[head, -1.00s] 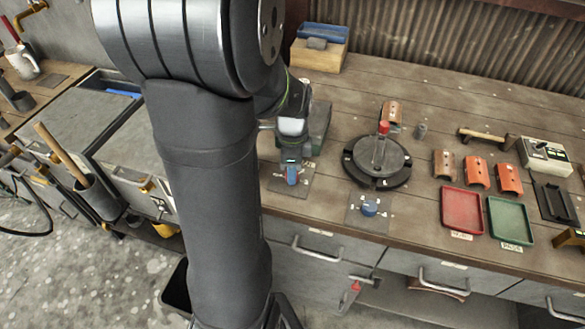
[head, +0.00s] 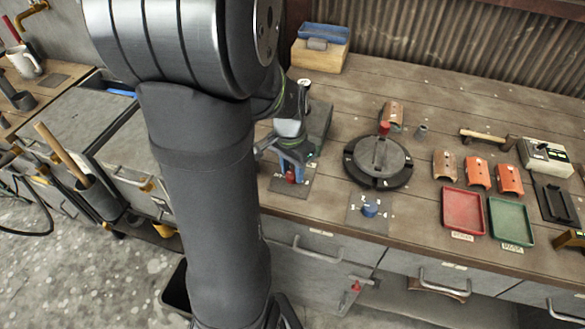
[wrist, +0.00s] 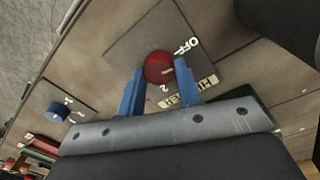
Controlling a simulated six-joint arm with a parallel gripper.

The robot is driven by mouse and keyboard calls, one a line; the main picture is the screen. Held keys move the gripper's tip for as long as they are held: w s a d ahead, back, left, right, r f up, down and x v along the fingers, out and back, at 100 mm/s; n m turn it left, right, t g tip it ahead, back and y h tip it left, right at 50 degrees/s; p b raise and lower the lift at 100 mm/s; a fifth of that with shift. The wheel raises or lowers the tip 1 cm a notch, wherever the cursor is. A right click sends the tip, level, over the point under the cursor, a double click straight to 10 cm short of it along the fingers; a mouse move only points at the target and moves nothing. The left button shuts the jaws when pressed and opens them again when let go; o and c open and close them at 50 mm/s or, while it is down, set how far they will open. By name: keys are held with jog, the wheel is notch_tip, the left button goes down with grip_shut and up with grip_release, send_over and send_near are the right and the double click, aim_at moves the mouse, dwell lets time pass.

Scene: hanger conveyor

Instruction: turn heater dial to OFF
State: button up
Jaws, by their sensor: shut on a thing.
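The red heater dial (wrist: 158,66) sits on a dark plate (wrist: 140,38) printed with "OFF", "2" and a heater label. A short pale mark shows on the dial's face, toward its right side in the wrist view; I cannot tell exactly which setting it marks. My gripper (wrist: 159,72) is shut on the dial, one blue finger on each side. In the head view, my gripper (head: 291,165) reaches down to the red dial (head: 290,177) near the bench's front edge, and its fingers partly cover the dial.
A blue dial (head: 370,209) on its own plate lies to the right. A round black turntable (head: 349,171) with a red-topped handle stands behind it. Red (head: 447,225) and green (head: 526,236) trays and several orange curved pieces lie farther right. A drawer handle (head: 318,254) sticks out below.

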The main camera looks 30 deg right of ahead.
aim_at(289, 172)
jog(key=shift+n, duration=1.2)
jog(key=o, duration=1)
jog(key=shift+c, duration=0.2)
notch_tip(289, 172, up, 18)
jog(key=shift+w+a+f, duration=0.25)
jog(key=shift+w+a, duration=0.05)
jog(key=shift+w, duration=0.05)
jog(key=f, duration=1.7)
jog(key=shift+s+d+f, duration=0.25)
jog(key=shift+s, duration=0.1)
